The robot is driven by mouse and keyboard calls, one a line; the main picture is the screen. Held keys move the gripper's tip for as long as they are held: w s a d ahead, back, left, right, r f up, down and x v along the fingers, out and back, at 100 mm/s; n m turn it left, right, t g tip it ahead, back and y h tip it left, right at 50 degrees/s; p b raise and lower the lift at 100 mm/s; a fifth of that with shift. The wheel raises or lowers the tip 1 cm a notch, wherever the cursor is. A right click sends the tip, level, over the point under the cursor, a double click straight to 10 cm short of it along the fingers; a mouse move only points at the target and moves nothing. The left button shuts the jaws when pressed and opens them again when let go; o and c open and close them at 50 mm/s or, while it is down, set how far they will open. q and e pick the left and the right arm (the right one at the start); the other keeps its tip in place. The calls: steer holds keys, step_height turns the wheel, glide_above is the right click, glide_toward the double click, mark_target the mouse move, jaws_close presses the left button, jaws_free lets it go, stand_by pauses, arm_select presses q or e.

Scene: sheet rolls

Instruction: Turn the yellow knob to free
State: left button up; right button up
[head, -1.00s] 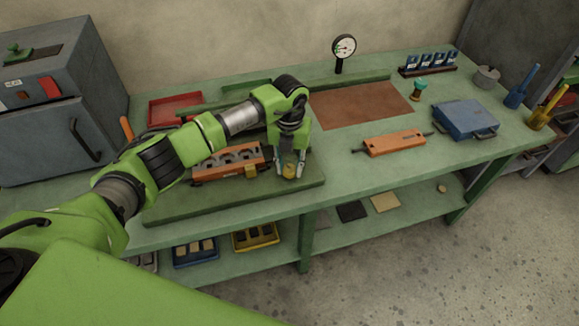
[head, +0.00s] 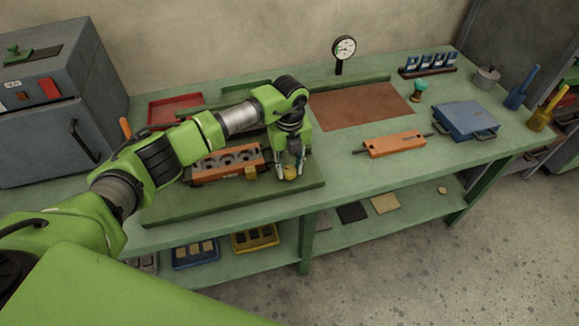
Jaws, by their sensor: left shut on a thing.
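The yellow knob (head: 291,173) sits at the right end of the orange roll unit, near the front of the dark green base plate (head: 220,207). My left gripper (head: 290,170) points down over it, shut on the knob with a finger on either side. The fingers hide part of the knob, so I cannot read its setting. The orange roll unit (head: 226,168) shows round dark recesses along its top. A smaller yellow block (head: 251,173) is on its front right. My right gripper is not in view.
A round gauge (head: 344,48) stands behind on the green bench. A red tray (head: 172,110) lies behind my arm. An orange bar (head: 395,144) and a blue case (head: 465,120) lie to the right. The brown mat (head: 362,105) is clear.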

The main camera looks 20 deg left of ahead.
mark_target(289, 169)
arm_select(q)
steer(key=o, duration=1.1)
step_height(289, 169, up, 12)
stand_by(0.4)
